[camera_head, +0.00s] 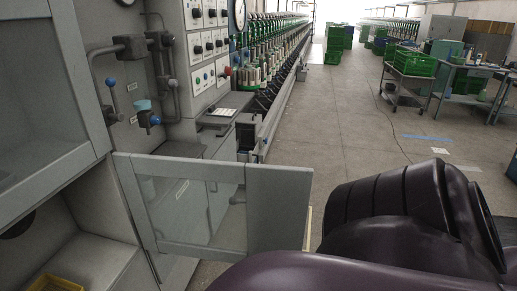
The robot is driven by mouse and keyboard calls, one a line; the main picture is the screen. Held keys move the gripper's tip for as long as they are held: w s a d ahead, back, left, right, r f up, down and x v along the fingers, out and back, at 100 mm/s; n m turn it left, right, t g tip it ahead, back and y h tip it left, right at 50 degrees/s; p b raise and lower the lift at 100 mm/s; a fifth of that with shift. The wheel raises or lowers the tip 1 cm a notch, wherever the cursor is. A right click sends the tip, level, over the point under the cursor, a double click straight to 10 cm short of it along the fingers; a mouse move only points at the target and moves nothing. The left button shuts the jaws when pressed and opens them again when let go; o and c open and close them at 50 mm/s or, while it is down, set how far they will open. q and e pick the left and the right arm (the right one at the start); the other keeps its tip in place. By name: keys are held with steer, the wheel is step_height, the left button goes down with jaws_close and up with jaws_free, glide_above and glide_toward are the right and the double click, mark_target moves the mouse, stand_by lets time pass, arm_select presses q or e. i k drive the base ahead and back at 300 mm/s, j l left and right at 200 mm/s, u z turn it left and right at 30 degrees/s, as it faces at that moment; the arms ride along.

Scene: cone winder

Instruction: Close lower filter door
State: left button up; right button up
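The lower filter door (280,206) is a grey frame with a clear window panel. It stands open, swung out from the grey cabinet (108,195) at the left and reaching toward the middle of the view. Its hinge side is at the left, beside the open lower compartment. Its lower right part is partly hidden by my dark purple and black arm, which fills the bottom right foreground. Neither of my grippers shows, so I cannot see whether one touches the door.
An upper door (80,75) covers the cabinet's upper part. A yellow basket (53,284) sits in the lower compartment. Pipes with a blue-handled valve (149,120) and a control panel (208,45) stand behind the door. Green crates on a cart (414,62) are far right; the aisle floor is mostly clear.

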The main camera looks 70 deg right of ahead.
mark_target(278, 197)
steer(key=k+l+z, duration=0.1)
steer(key=l+z, duration=0.55)
steer(key=l, duration=0.5)
steer(key=k+l, duration=0.1)
steer(key=l, duration=0.35)
steer(key=k+l+u, duration=0.1)
steer(key=l+u, duration=0.15)
steer(key=l, duration=0.6)
steer(key=l+u, duration=0.25)
steer(key=l, duration=0.15)
steer(key=l+u, duration=0.25)
steer(key=l, duration=0.2)
steer(key=l+u, duration=1.3)
steer(key=l, duration=0.2)
steer(key=i+l+z, duration=0.1)
steer(key=l, duration=0.25)
steer(key=k+u, duration=0.15)
steer(key=k+j, duration=0.05)
